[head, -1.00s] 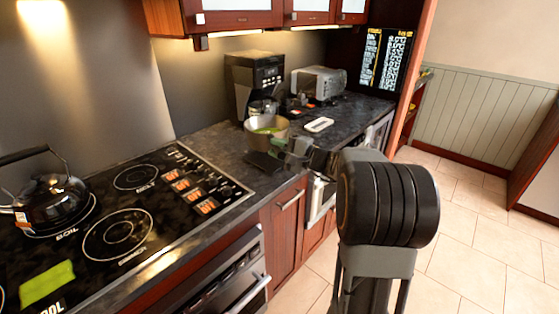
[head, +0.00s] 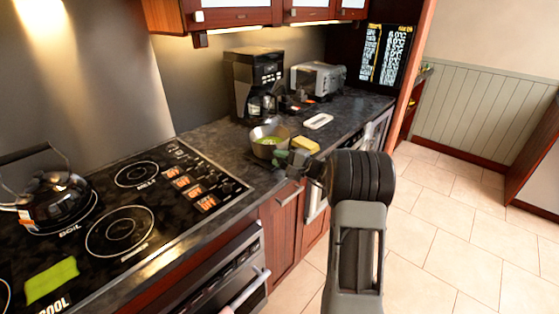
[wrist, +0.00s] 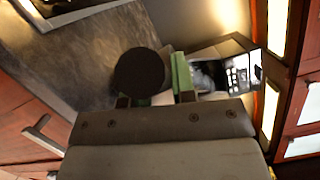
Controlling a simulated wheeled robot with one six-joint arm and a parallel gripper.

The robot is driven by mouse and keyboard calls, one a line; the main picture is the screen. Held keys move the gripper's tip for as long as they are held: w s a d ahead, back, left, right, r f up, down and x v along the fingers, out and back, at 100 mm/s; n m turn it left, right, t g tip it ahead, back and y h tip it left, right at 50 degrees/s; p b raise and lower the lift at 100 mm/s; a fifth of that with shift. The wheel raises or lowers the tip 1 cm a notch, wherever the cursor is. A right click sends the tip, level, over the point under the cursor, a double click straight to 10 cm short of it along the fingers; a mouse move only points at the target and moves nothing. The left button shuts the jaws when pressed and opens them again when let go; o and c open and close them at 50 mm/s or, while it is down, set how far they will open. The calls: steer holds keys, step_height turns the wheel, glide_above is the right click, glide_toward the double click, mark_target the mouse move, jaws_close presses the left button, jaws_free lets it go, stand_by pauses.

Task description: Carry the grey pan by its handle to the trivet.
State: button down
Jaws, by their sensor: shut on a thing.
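The grey pan (head: 262,149) is over the counter beside the cooktop in the head view, with something green inside. I cannot tell whether it touches the counter. My gripper (head: 294,158), with green fingertips, is at the pan's near right side and shut on its handle, mostly hidden by the fingers. In the wrist view a dark round end (wrist: 140,72) shows in front of my gripper (wrist: 158,97); it looks like part of the handle. No trivet is clearly identifiable; a flat white piece (head: 318,121) lies behind the pan.
A yellow block (head: 306,145) lies right of the pan. The coffee maker (head: 254,80) and toaster (head: 318,79) stand behind. A black kettle (head: 52,193) and a green cloth (head: 52,280) are on the cooktop (head: 140,203). Counter left of the pan is clear.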

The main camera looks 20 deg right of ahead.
steer(key=shift+f, duration=0.3)
steer(key=c, duration=1.4)
jaws_free()
steer(key=shift+f, duration=0.2)
steer(key=o, duration=0.5)
steer(key=shift+c, duration=0.2)
steer(key=shift+r, duration=0.1)
